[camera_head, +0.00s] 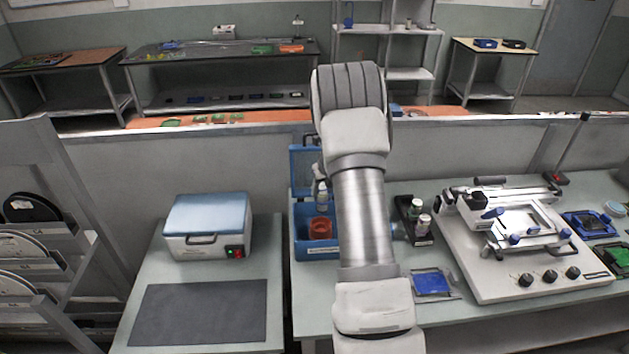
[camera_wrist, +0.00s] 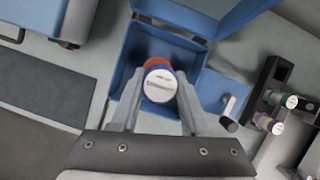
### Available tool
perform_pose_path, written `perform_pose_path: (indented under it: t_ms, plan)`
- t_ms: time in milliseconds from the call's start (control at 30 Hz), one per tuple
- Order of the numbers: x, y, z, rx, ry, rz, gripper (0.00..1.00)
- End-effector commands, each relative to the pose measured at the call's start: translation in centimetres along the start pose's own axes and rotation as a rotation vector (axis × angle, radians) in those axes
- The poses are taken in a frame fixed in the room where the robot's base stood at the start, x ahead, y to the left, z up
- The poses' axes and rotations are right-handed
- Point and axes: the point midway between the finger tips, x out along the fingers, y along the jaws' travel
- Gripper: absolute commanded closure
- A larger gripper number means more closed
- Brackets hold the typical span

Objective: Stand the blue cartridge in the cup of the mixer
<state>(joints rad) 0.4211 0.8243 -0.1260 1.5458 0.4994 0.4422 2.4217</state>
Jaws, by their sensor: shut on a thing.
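The mixer is a blue open-topped box (camera_wrist: 118,92) with its lid raised at the back; it also stands left of my arm in the head view (camera_head: 301,222). An orange-red cup (camera_head: 320,228) sits inside it and is partly covered in the wrist view (camera_wrist: 155,62). The blue cartridge (camera_wrist: 160,85), with a white labelled end and blue rim, is between my gripper's fingers (camera_wrist: 160,88). My gripper is shut on it, over the box. The cartridge overlaps the cup in the wrist view; its height above the cup cannot be told. My arm hides most of the gripper in the head view.
A black holder (camera_head: 405,212) with small capped bottles stands right of the mixer. A stencil-like fixture (camera_head: 520,235) fills the right bench. A closed blue-topped machine (camera_head: 208,222) and a bare dark mat (camera_head: 200,312) are on the left bench. The mixer's walls and raised lid surround the cup.

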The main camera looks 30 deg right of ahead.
Motion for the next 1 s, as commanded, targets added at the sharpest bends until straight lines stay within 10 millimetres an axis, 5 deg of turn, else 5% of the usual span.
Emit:
perform_pose_path:
  t_ms: [367, 1000]
  plan:
    - [0.7, 0.0, -0.3, 0.001, -0.001, -0.001, 1.00]
    - [5.6, 0.0, -2.3, 0.000, -0.001, -0.001, 1.00]
